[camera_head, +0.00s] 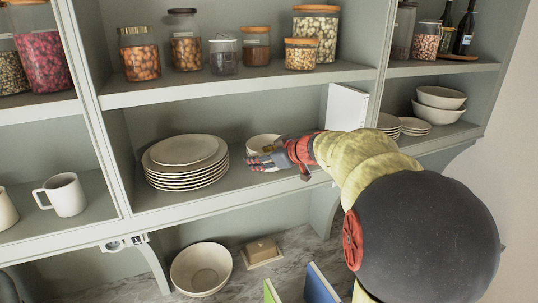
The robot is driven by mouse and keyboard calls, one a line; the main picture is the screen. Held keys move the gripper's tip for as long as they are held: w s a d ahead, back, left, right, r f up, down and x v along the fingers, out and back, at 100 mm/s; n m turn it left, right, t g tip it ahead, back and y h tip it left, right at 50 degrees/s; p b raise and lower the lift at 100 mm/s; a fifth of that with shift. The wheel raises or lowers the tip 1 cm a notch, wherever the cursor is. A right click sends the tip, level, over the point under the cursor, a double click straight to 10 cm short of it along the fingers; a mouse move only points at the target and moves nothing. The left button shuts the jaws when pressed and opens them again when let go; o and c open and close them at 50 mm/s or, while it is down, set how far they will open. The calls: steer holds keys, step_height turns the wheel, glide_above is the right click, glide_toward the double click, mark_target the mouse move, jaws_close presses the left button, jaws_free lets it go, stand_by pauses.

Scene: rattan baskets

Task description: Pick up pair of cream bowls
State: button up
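A small cream bowl (259,141) sits on the middle shelf, right of a stack of plates. Its right and lower parts are hidden behind my gripper, and I cannot tell whether a second bowl is nested in it. My gripper (258,161) reaches in from the right, with its fingertips at the front of this bowl. I cannot tell whether the fingers touch it or how far apart they are. Two other cream bowls (440,107) are stacked on the right-hand shelf, well away from my gripper.
A stack of cream plates (186,170) stands left of my gripper. A white box-like object (346,108) stands behind my arm. Jars (256,46) line the shelf above. A large bowl (201,268) and a butter dish (262,252) are on the counter below.

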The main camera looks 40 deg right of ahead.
steer(key=shift+x, duration=0.95)
steer(key=shift+r, duration=0.1)
jaws_close()
stand_by(0.6)
steer(key=shift+r, duration=0.2)
